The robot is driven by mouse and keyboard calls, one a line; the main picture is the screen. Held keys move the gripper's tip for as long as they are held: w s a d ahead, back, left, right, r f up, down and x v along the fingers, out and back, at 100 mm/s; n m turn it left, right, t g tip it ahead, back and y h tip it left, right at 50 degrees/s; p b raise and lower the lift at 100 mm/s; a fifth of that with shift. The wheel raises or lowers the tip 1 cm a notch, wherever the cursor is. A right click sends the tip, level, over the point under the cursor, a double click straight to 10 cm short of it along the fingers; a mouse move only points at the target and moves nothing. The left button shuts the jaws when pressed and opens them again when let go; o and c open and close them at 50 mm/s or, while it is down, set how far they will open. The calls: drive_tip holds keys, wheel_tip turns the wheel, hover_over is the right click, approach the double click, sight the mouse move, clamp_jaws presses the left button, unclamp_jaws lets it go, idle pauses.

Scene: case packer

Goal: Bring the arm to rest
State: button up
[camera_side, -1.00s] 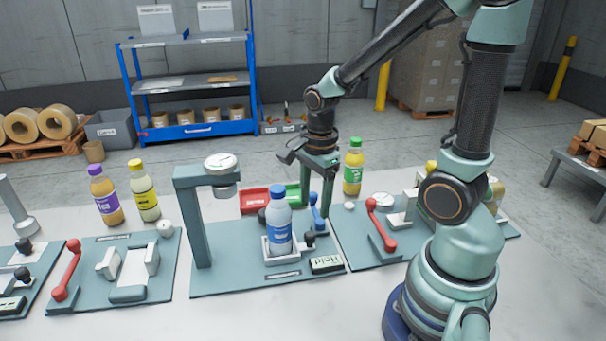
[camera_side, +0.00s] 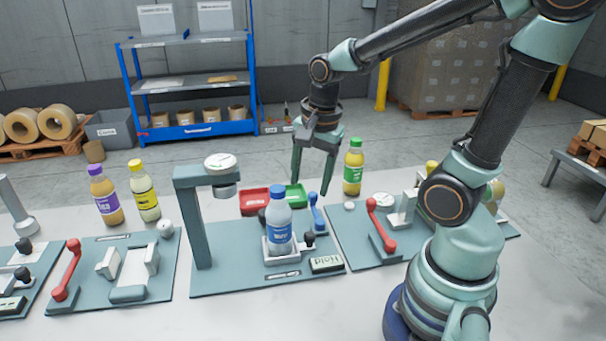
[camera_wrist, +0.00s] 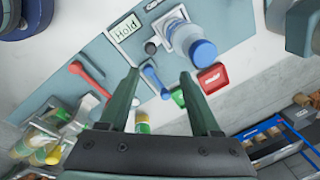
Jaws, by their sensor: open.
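My gripper (camera_side: 311,188) is open and empty, raised above the back of the middle station. Its two fingers point down in the side view, between the blue-capped bottle and the green-capped bottle. In the wrist view my gripper (camera_wrist: 160,75) shows both fingers spread apart with nothing between them. The blue-capped bottle (camera_side: 279,222) stands upright in a white holder on the middle station, clear of the fingers. It also shows in the wrist view (camera_wrist: 190,38).
A red tray (camera_side: 255,200) and a green tray (camera_side: 295,196) lie behind the blue-capped bottle. A green-capped bottle (camera_side: 353,168) stands right of my gripper. A press-like post (camera_side: 195,225) stands left. Purple-capped (camera_side: 105,196) and yellow-capped (camera_side: 144,191) bottles stand further left.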

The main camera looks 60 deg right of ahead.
drive_tip(key=a+r+n+t, duration=0.3)
drive_tip(key=r+n, duration=0.4)
drive_tip(key=n, duration=0.9)
drive_tip(key=shift+s+a+t, duration=0.2)
drive_tip(key=shift+a+t, duration=0.2)
drive_tip(key=shift+a, duration=0.4)
